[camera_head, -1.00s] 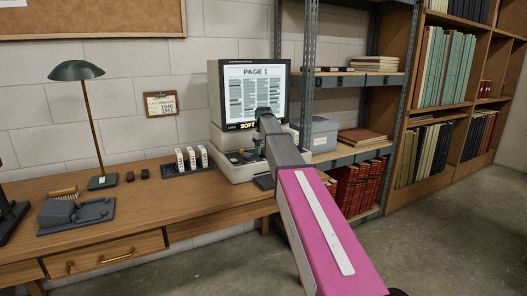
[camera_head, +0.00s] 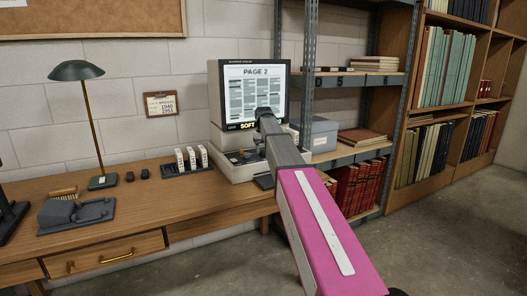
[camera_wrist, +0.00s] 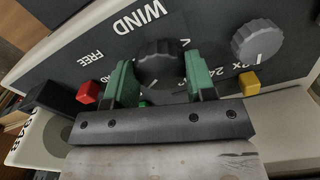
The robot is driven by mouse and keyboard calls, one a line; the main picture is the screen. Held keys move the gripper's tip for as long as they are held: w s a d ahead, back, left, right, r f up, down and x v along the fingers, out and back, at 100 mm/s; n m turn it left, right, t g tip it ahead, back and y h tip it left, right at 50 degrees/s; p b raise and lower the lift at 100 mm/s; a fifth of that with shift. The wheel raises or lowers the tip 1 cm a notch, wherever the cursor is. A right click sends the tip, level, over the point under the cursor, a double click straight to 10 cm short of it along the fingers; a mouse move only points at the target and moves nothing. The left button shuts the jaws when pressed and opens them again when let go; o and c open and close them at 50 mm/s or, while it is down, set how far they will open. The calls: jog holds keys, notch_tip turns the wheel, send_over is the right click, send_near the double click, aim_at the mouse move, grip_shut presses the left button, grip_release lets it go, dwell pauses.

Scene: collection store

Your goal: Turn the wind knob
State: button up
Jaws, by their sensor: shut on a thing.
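The wind knob (camera_wrist: 160,62) is a dark ridged dial on the reader's panel, under the word WIND in the wrist view. My gripper (camera_wrist: 158,82) has its green fingers on either side of the knob, shut on it. In the head view my arm reaches to the front of the microfilm reader (camera_head: 232,165), and the arm hides the knob there. The reader's screen (camera_head: 254,95) shows PAGE 2, with the word SOFT lit below it.
A second grey knob (camera_wrist: 257,41), a red button (camera_wrist: 89,92) and a yellow button (camera_wrist: 249,83) sit close to my fingers. Film boxes in a rack (camera_head: 187,168) and a lamp (camera_head: 78,72) stand left on the desk. A metal shelf post (camera_head: 309,70) stands right of the reader.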

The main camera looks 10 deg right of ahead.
aim_at(263, 151)
jog(key=o, duration=0.9)
jog(key=shift+r, duration=0.1)
notch_tip(263, 151, up, 11)
jog(key=shift+f, duration=0.15)
jog(key=shift+s, duration=0.1)
